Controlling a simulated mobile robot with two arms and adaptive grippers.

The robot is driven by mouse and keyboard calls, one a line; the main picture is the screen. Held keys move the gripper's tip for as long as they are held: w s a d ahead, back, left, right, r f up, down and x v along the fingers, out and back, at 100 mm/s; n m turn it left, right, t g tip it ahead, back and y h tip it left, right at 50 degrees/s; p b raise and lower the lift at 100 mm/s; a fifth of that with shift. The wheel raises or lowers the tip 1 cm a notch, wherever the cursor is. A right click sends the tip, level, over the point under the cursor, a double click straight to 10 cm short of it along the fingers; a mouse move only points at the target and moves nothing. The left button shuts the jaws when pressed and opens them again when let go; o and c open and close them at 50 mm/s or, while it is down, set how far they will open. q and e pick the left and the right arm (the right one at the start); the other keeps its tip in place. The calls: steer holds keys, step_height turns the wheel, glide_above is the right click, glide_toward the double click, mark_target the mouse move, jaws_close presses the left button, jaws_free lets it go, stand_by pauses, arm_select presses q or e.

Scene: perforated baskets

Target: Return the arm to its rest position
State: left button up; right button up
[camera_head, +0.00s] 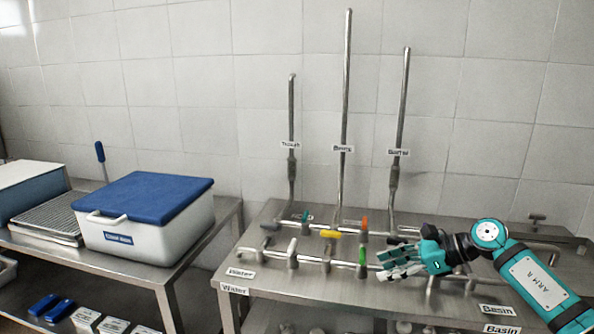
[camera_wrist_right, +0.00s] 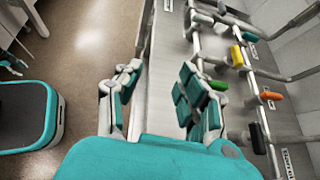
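My right arm (camera_head: 535,280), marked "ARM R", reaches in from the right over the steel bench. My right gripper (camera_head: 384,264) points left, beside the green valve handle (camera_head: 362,256) on the pipework. In the right wrist view my right gripper (camera_wrist_right: 155,92) has its two fingers spread apart with nothing between them. The green handle (camera_wrist_right: 217,86) is just beyond the right-hand finger there, outside the grasp. Whether the finger touches the handle I cannot tell. My left gripper does not show in the head view.
The pipework carries several valve handles, including a yellow one (camera_head: 331,234) and an orange one (camera_head: 364,223). Tall pipes (camera_head: 346,110) rise at the back. A white box with a blue lid (camera_head: 145,195) stands on the left table. Open floor (camera_wrist_right: 85,60) lies beside the bench.

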steer(key=s+a+r+m+t+y, duration=0.2)
steer(key=a+m+t+y, duration=0.35)
steer(key=a+m, duration=0.5)
steer(key=s+d+f+m+t+h, duration=0.2)
steer(key=s+d+f+m+h, duration=0.5)
steer(key=m, duration=0.8)
steer(key=s+d+f+m+t+h, duration=0.25)
steer(key=s+f+m+h, duration=0.25)
steer(key=f+m+h, duration=0.7)
steer(key=s+f+m+g+y, duration=0.15)
steer(key=s+m+g, duration=0.25)
steer(key=s, duration=0.5)
steer(key=s+f+m+g, duration=0.3)
steer(key=s, duration=0.5)
steer(key=s+f+m+g+y, duration=0.1)
steer(key=s+f+m+g, duration=0.25)
steer(key=s, duration=0.55)
step_height(320, 180, down, 27)
steer(key=s+d+g, duration=0.1)
steer(key=s+g, duration=0.1)
steer(key=s+d+f, duration=0.3)
steer(key=s+f, duration=1.1)
steer(key=s, duration=0.1)
steer(key=shift+s+g, duration=0.35)
steer(key=shift+g, duration=0.1)
